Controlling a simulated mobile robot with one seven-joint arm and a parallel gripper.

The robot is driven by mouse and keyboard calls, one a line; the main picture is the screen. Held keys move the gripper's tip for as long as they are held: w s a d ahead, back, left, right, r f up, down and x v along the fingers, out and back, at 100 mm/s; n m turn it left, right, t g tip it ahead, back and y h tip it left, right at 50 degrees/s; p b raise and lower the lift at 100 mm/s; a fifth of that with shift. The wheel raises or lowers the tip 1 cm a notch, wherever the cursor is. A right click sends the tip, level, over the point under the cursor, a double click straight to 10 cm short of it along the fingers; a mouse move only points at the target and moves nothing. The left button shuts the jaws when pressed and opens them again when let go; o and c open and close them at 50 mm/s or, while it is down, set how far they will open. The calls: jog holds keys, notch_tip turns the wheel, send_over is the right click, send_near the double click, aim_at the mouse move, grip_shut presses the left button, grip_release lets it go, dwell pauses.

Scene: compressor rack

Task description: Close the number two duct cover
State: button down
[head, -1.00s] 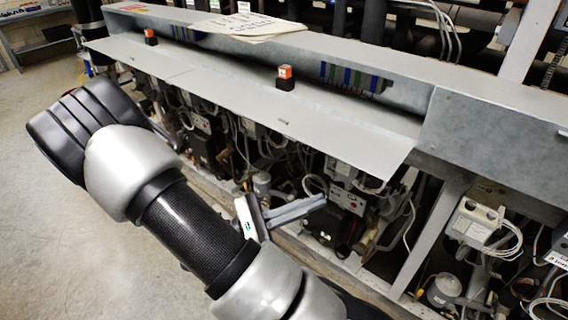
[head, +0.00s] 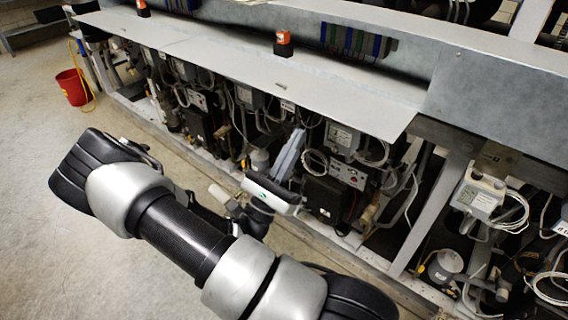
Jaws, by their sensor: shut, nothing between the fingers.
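The duct covers are long grey flaps hinged along the front of a metal duct. They hang open, leaning outward. The nearer cover (head: 330,95) spans the middle and right of the head view. A farther cover (head: 150,36) continues to the left. I cannot read a number on either, so which is number two is not clear. My gripper (head: 294,138) shows in the middle of the head view, its grey fingers together and empty, pointing up. In the picture the fingertips lie just below the nearer cover's lower edge. I see no contact.
An orange-and-black device (head: 284,43) stands at the open duct, another (head: 143,8) farther left. Coloured wiring (head: 357,41) shows inside. Compressors, cables and a white box (head: 478,196) fill the rack below. A red bucket (head: 73,87) stands on the floor, which is clear at left.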

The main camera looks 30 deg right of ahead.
aim_at(307, 105)
jog(key=shift+w+d+r, duration=0.1)
jog(key=shift+d+r, duration=0.1)
jog(key=shift+r, duration=0.95)
jog(key=shift+d+r, duration=0.15)
jog(key=shift+r, duration=1)
jog(key=shift+r, duration=0.1)
